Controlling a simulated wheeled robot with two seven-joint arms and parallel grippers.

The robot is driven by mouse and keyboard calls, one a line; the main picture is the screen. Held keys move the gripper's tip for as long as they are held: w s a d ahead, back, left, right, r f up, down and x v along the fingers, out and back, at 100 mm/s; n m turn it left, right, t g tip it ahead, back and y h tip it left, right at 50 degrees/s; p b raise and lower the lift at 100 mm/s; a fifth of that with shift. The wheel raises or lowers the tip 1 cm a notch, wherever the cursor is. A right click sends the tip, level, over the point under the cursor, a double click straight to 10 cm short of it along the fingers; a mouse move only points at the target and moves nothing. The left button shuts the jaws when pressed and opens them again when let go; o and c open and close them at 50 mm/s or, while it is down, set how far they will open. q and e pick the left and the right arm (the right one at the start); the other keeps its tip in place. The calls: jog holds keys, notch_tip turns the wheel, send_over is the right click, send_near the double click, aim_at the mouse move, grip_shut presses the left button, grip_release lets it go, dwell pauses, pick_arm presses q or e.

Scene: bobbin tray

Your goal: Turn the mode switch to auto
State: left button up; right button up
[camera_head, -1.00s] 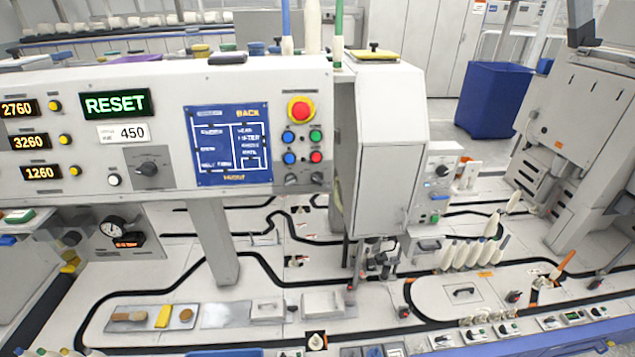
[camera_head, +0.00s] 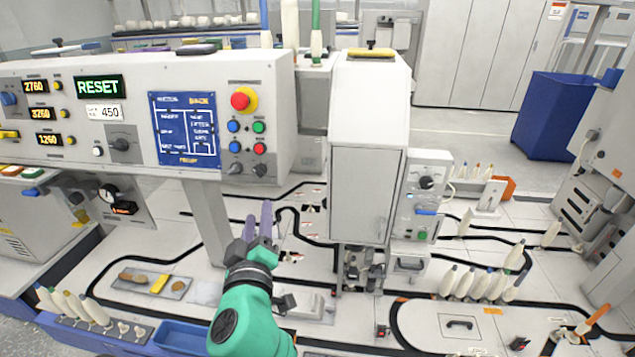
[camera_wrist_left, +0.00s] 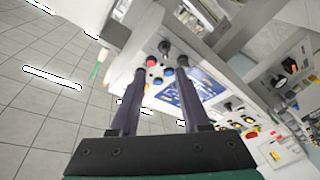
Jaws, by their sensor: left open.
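The control panel (camera_head: 140,75) is a wide light-grey box. Below its red emergency button (camera_head: 240,99) and small coloured buttons sit two small dark rotary knobs, a left one (camera_head: 235,168) and a right one (camera_head: 260,169). A larger black knob (camera_head: 122,144) is left of the blue screen. Another black knob (camera_head: 427,182) is on a grey side box. I cannot read which is the mode switch. My left gripper (camera_head: 258,215) is open and empty, in front of and below the small knobs. In the wrist view its fingers (camera_wrist_left: 161,72) point toward the panel buttons. My right gripper is not in view.
A tall grey cabinet (camera_head: 367,150) stands right of the panel. The panel's support post (camera_head: 206,215) is left of my gripper. White bobbins (camera_head: 475,284) stand on the table at the right; a blue tray (camera_head: 182,337) is at the front left.

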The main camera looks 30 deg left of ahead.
pick_arm(q)
jog(key=b, duration=0.1)
send_near(258, 174)
jog(key=p+x, duration=0.2)
jog(key=x, duration=0.6)
jog(key=shift+w+a+r, duration=0.1)
jog(key=shift+w+a, duration=0.05)
jog(key=shift+w, duration=0.1)
jog(key=shift+w+a+f, duration=0.2)
jog(key=shift+w+a, duration=0.05)
jog(key=shift+w, duration=0.1)
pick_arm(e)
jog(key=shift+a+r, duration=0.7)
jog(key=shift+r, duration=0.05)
pick_arm(q)
jog(key=shift+d, duration=0.1)
grip_shut()
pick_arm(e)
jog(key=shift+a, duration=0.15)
